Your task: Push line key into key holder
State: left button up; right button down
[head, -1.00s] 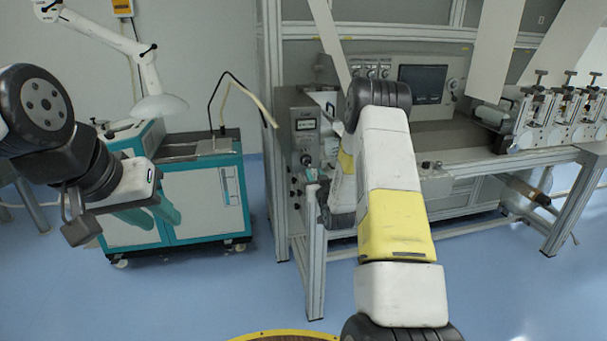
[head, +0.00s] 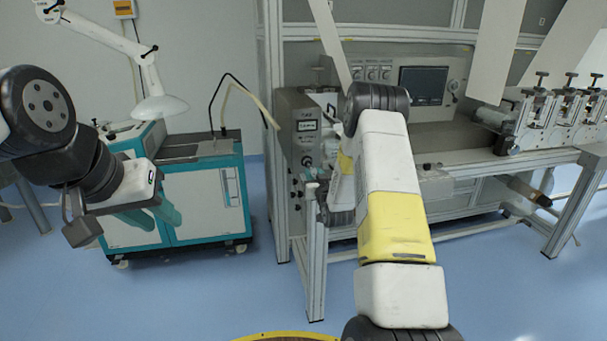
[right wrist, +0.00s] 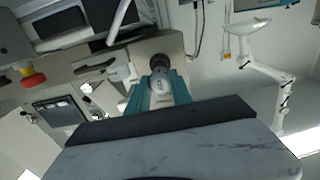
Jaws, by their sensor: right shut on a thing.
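My right gripper (right wrist: 158,92) has teal fingers shut on a small pale, rounded piece (right wrist: 160,82), which looks like the line key. Just beyond it in the right wrist view is a dark round socket (right wrist: 160,63) on the machine panel, likely the key holder. The key lines up with it; whether they touch I cannot tell. In the head view my right arm and wrist hide most of this spot, beside the front control panel (head: 306,127). My left gripper (head: 152,213) hangs empty at the left, its teal fingers apart, in front of the teal cabinet.
The web converter's frame (head: 315,270) and rollers (head: 540,120) fill the right. A red knob (right wrist: 32,78) stands out from the panel in the right wrist view. A teal-and-white cabinet (head: 208,205) stands at the left. Blue floor (head: 230,290) is clear in front.

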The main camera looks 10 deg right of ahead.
jog(key=shift+w, duration=1.25)
dwell(0.4)
jog(key=c, duration=1.1)
grip_release()
jog(key=shift+o, duration=0.2)
